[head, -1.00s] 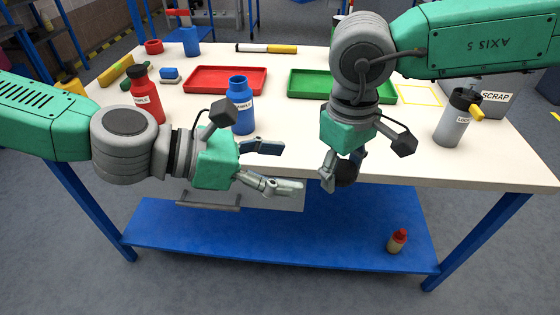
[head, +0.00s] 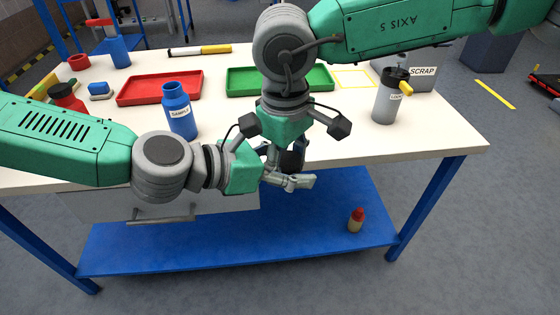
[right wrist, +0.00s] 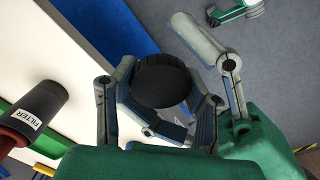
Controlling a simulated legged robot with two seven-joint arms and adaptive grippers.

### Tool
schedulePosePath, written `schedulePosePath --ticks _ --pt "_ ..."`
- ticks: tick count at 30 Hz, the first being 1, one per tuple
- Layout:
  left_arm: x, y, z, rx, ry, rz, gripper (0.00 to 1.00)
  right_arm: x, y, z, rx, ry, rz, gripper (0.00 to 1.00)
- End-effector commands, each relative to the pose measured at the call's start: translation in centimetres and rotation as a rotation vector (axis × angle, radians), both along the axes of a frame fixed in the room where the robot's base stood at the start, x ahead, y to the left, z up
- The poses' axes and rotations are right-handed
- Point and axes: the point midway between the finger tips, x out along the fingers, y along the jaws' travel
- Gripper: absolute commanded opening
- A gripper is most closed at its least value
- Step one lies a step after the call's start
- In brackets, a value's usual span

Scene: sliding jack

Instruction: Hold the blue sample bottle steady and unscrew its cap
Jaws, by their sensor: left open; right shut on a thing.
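The blue sample bottle (head: 182,124) stands upright on the table at left centre in the head view, its top open and without a cap. My right gripper (head: 285,163) is shut on a round black cap (head: 292,161), held in front of the table's front edge, well away from the bottle. The cap shows clearly between the fingers in the right wrist view (right wrist: 162,80). My left gripper (head: 302,179) is open and empty, close beside the right gripper and the cap. Its fingers show at the upper right of the right wrist view (right wrist: 212,60).
A red tray (head: 128,101) and a green tray (head: 240,93) lie behind. A grey bottle (head: 385,106) and scrap bin (head: 421,80) stand right. A red bottle (head: 66,99) is partly hidden by my left arm. A small bottle (head: 356,222) is on the lower shelf.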

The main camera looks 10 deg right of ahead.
Motion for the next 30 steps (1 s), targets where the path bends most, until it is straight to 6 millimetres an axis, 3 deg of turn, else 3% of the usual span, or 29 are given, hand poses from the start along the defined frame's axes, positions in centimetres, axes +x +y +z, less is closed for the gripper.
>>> schedulePosePath --ticks 6,10,11,15,16,17,18,26,30 --pt "0.0 0.0 0.0 0.000 0.000 0.000 0.65 0.0 0.0 0.0 0.000 0.000 0.000 0.06" --pt "0.0 0.0 0.0 0.000 0.000 -0.001 0.19 0.0 0.0 0.0 0.000 0.000 0.000 0.06" --pt "0.0 0.0 0.0 0.000 0.000 -0.001 0.13 0.0 0.0 0.0 0.000 0.000 0.000 0.06" --pt "-0.1 0.0 0.0 -0.001 0.001 -0.003 0.13 0.1 0.0 0.0 0.001 -0.001 0.000 0.06" --pt "-0.1 0.0 0.0 -0.001 0.001 -0.003 0.12 0.1 0.0 0.0 0.001 -0.001 -0.001 0.51" --pt "-0.1 0.0 0.0 -0.001 0.001 -0.003 0.12 0.1 0.0 0.0 0.000 -0.001 -0.001 0.62" --pt "-0.1 0.0 0.0 -0.001 0.001 -0.003 0.12 0.1 0.0 0.0 0.000 -0.001 -0.001 0.65" --pt "0.0 0.0 0.0 0.000 0.000 -0.001 0.12 0.0 0.0 0.1 0.001 -0.001 0.000 0.65" --pt "0.0 0.0 0.0 0.001 0.000 0.001 0.12 0.1 0.1 1.2 0.002 -0.002 0.000 0.65"
